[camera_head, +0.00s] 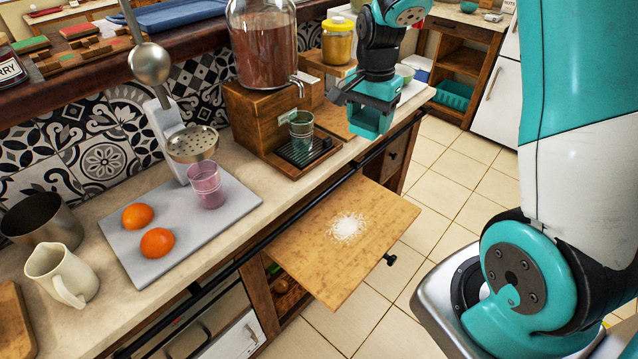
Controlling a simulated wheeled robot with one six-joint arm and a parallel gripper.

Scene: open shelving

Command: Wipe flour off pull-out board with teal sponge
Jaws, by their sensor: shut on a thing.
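The wooden pull-out board (322,268) sticks out from under the counter in the middle of the view. A white patch of flour (347,228) lies near the board's centre. My gripper (367,106) is above the counter's far right part, beyond the board. It points down and is shut on the teal sponge (369,124). The sponge hangs apart from the flour, and its upper part is partly hidden by the jaws.
A wooden drink dispenser stand (258,118) with a green glass stands left of my gripper. A grey cutting board (180,238) holds two oranges (157,242) and a pink glass (206,186). A cream jug (62,275) stands far left. Tiled floor (440,190) is clear right of the board.

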